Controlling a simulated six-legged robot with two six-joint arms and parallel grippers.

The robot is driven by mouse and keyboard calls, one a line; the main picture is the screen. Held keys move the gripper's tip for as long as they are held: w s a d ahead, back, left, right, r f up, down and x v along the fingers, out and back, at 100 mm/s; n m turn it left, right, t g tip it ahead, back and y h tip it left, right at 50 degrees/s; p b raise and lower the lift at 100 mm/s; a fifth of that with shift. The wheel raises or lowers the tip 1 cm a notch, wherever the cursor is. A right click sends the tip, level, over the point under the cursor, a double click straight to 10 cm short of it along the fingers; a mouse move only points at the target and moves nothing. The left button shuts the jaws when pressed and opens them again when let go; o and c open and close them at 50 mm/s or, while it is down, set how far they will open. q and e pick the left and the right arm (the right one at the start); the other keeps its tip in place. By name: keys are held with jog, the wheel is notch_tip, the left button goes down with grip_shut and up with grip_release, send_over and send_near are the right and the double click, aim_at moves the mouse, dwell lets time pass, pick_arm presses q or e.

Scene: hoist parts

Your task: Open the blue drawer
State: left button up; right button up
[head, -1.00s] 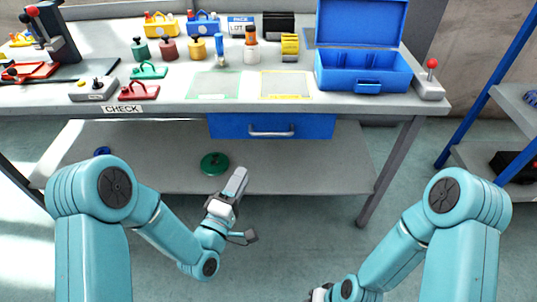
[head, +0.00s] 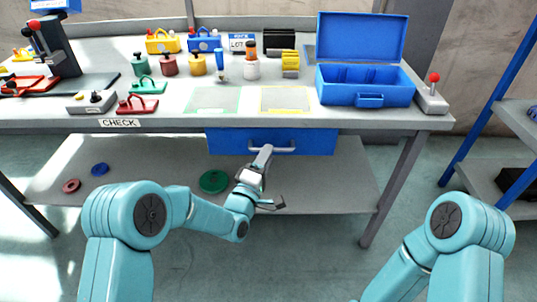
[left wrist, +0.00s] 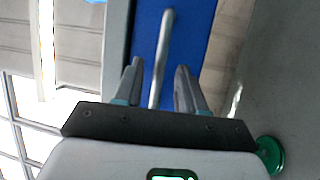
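The blue drawer (head: 226,141) hangs under the bench top in the head view, its front close under the bench edge. Its grey bar handle (head: 286,149) runs across the front. My left gripper (head: 265,153) reaches up to the left part of the handle. In the left wrist view the blue drawer front (left wrist: 190,45) lies ahead and the handle (left wrist: 162,55) runs between the two fingers of the left gripper (left wrist: 159,72). The fingers are apart, with a gap on each side of the bar. My right gripper is out of the picture.
The grey bench top (head: 190,125) is above the drawer. An open blue toolbox (head: 345,92) and a joystick box (head: 432,100) stand on its right. A lower shelf (head: 320,190) holds a green disc (head: 213,181). Floor in front is clear.

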pick_arm(q)
jog(key=shift+x, duration=1)
grip_shut()
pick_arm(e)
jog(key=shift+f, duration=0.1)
pick_arm(q)
jog(key=shift+s, duration=0.15)
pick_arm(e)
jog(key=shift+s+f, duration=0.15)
